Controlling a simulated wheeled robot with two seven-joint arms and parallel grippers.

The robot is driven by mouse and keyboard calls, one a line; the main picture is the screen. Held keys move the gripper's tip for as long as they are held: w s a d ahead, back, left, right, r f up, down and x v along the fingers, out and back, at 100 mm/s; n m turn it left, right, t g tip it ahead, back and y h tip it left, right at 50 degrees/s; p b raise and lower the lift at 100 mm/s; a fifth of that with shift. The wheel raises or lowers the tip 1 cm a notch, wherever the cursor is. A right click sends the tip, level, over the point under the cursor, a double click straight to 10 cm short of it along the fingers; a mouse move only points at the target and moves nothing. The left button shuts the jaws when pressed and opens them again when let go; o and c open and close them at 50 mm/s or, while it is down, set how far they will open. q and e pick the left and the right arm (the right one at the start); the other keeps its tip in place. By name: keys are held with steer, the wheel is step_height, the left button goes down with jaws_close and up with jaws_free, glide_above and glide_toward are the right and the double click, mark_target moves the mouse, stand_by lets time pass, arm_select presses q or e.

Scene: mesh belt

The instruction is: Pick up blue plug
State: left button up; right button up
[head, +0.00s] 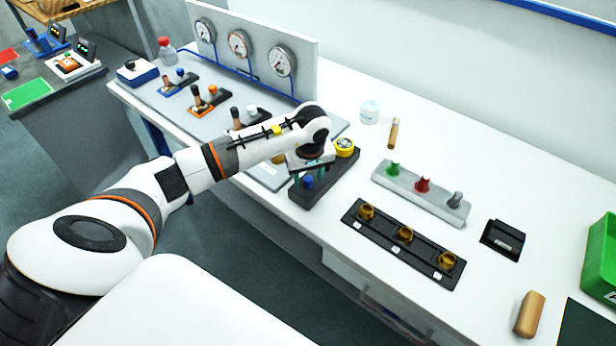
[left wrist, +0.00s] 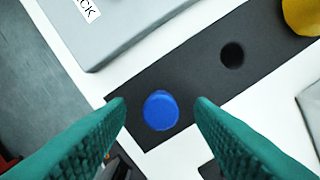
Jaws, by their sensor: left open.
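The blue plug (head: 308,182) stands at the near end of a dark block (head: 325,190), under my left gripper. In the left wrist view the plug (left wrist: 160,110) is a round blue top seen from above, between and a little beyond my two green fingertips. My left gripper (head: 314,178) points down over the block and is open; in the left wrist view its fingers (left wrist: 162,108) straddle the plug with gaps on both sides. I cannot tell whether the fingertips are at the plug's height. My right gripper is not in view.
An empty hole (left wrist: 232,54) and a yellow plug (head: 345,148) share the dark block. A grey gauge panel (head: 300,40) stands to the left. A grey holder (head: 420,192) with green, red and grey plugs and a black strip (head: 385,236) with brass fittings lie right.

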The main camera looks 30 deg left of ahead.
arm_select(q)
steer(key=shift+f, duration=0.6)
steer(key=c, duration=1.1)
steer(key=shift+o, duration=0.2)
steer(key=shift+w, duration=0.1)
steer(key=shift+r, duration=0.15)
